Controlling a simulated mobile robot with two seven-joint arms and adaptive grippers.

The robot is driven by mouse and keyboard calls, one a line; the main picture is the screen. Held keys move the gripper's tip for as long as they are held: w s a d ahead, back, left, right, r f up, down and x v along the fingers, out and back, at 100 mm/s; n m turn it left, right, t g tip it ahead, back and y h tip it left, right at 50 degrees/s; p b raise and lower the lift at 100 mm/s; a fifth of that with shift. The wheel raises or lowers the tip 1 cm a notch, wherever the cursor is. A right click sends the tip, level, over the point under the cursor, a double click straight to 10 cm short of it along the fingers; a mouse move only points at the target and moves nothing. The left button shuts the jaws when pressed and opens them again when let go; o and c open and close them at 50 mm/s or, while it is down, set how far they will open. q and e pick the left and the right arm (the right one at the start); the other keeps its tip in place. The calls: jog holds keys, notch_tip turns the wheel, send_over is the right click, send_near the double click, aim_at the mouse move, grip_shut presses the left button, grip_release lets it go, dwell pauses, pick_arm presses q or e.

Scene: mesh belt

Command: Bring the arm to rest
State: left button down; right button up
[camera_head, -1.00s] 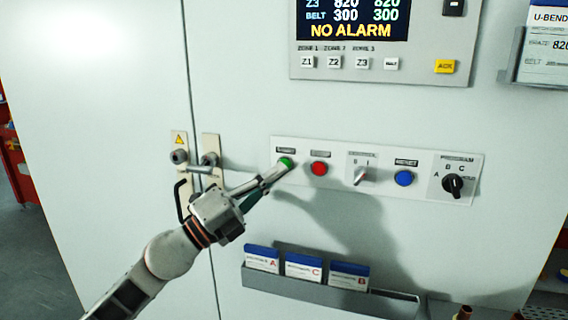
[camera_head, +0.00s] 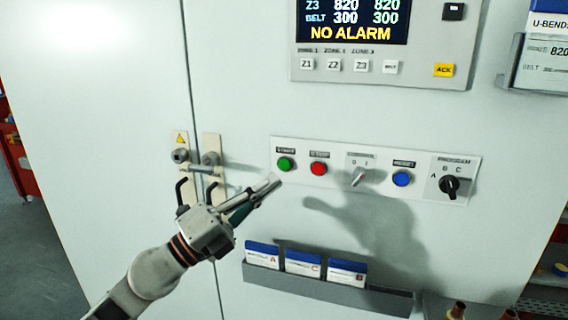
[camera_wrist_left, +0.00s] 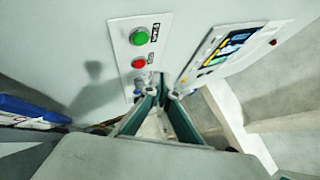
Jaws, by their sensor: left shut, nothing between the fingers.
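My left gripper (camera_head: 272,184) is shut and empty in the head view. Its tips are just below and left of the green button (camera_head: 285,164) and look apart from the panel. In the left wrist view the closed fingertips (camera_wrist_left: 165,90) show in front of the button panel (camera_wrist_left: 140,40), with the green button (camera_wrist_left: 140,37) and the red button (camera_wrist_left: 139,63) above them. My right gripper is in neither view.
The button strip also carries a red button (camera_head: 319,169), a switch (camera_head: 358,177), a blue button (camera_head: 402,178) and a black program knob (camera_head: 449,185). A display (camera_head: 352,20) reads NO ALARM. A card rack (camera_head: 330,290) juts out below. Door latches (camera_head: 196,165) are behind the arm.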

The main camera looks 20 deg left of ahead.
pick_arm(q)
jog(key=shift+f, duration=0.1)
dwell(0.3)
jog(key=s+a+f+n+t+y, duration=0.1)
jog(key=a+f+n+y, duration=0.3)
jog(key=f+n, duration=0.75)
jog(key=s+a+f+n+y, duration=0.1)
jog(key=f+n+y, duration=0.55)
jog(key=f, duration=0.95)
jog(key=s+d+f+n+g+y, duration=0.1)
jog(key=s+f+n+g, duration=0.2)
jog(key=s+f, duration=0.5)
jog(key=s+d+f+n+g+y, duration=0.1)
jog(key=s+f+n+g, duration=0.3)
jog(key=s+f, duration=0.5)
notch_tip(320, 180, down, 8)
jog(key=shift+s+f+n, duration=0.1)
jog(key=shift+s+n, duration=0.15)
jog(key=shift+n, duration=0.05)
